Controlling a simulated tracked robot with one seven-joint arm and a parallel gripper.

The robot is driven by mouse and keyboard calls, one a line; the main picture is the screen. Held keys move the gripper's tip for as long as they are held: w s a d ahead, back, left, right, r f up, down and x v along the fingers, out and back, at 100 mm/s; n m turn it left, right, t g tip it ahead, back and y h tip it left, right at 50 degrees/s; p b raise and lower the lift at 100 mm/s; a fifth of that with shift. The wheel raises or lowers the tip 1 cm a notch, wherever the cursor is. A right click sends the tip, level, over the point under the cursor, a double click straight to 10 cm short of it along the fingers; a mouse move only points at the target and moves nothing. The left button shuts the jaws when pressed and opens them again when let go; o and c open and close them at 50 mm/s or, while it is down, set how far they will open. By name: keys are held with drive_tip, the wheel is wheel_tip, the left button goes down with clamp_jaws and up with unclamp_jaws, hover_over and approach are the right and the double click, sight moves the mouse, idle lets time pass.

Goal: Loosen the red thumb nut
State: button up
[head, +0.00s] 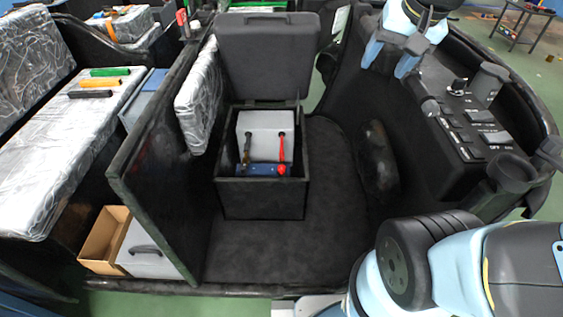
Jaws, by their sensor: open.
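The red thumb nut (282,170) shows in the head view at the lower end of a red lead, at the front of an open black box (262,199). It is small, and its thread cannot be made out. Inside the box stands a light grey battery-like block (265,124) with a red lead (282,148) and a dark lead (247,147) running down its front. A blue part (262,169) lies beside the nut. My gripper (388,61) is at the upper right, open and empty, well apart from the box and the nut.
A dark upright partition (160,170) is on the left, and a dashboard with switches (468,125) on the right. The dark floor (280,250) before the box is clear. Screwdrivers (100,82) lie on the left seat.

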drive_tip(key=w+a+f+m+g+y, duration=0.15)
drive_tip(key=w+a+f+m, duration=0.3)
drive_tip(key=w, duration=0.55)
drive_tip(key=m+g+h, duration=0.3)
drive_tip(key=m, duration=0.8)
hover_over(282, 166)
wheel_tip(282, 166, down, 39)
drive_tip(key=shift+m, duration=0.25)
wheel_tip(282, 166, down, 15)
drive_tip(key=shift+s+a+f, duration=0.1)
drive_tip(key=c, duration=1)
